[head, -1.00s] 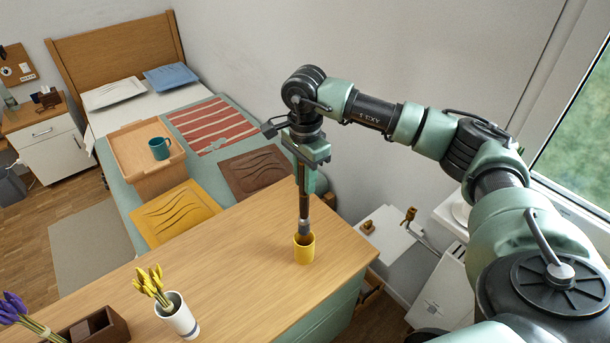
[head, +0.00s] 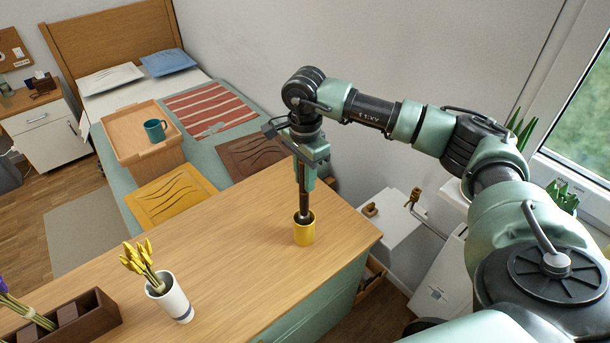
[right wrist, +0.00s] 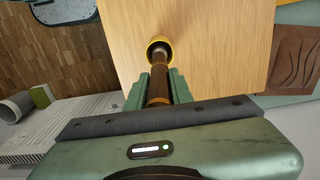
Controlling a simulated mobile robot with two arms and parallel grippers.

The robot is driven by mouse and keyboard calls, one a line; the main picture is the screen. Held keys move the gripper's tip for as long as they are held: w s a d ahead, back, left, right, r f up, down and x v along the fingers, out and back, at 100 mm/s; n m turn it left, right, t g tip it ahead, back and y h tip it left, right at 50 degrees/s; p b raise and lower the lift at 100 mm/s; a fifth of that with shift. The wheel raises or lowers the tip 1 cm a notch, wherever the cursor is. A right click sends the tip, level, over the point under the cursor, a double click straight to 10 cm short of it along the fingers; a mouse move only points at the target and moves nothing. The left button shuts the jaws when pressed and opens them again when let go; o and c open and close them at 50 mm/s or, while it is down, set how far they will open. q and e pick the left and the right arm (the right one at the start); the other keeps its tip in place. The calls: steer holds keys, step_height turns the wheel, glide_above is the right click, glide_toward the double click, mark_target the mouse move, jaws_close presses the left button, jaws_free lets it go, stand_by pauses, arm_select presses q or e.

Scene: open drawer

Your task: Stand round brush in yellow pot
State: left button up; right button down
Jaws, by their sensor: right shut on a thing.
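The yellow pot (head: 304,236) stands upright on the wooden tabletop near its right corner; its rim also shows in the right wrist view (right wrist: 152,42). The round brush (head: 304,203) has a long dark handle and is close to upright, its lower end inside the pot. My right gripper (head: 306,178) is above the pot and shut on the brush handle; in the right wrist view its fingers (right wrist: 158,84) lie on both sides of the handle. The brush head is hidden in the pot; I cannot tell if it touches the bottom. My left gripper is not in view.
A white vase with yellow flowers (head: 176,304) and a dark wooden box (head: 92,318) stand at the table's left front. The tabletop (head: 245,265) around the pot is clear. A bed with a tray (head: 122,138) and teal mug (head: 155,130) lies behind.

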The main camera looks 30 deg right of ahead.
steer(key=shift+f, duration=0.45)
steer(key=c, duration=1.2)
jaws_free()
steer(key=shift+o, duration=0.2)
step_height(320, 180, up, 8)
steer(key=shift+f+b, duration=0.1)
steer(key=shift+b, duration=0.95)
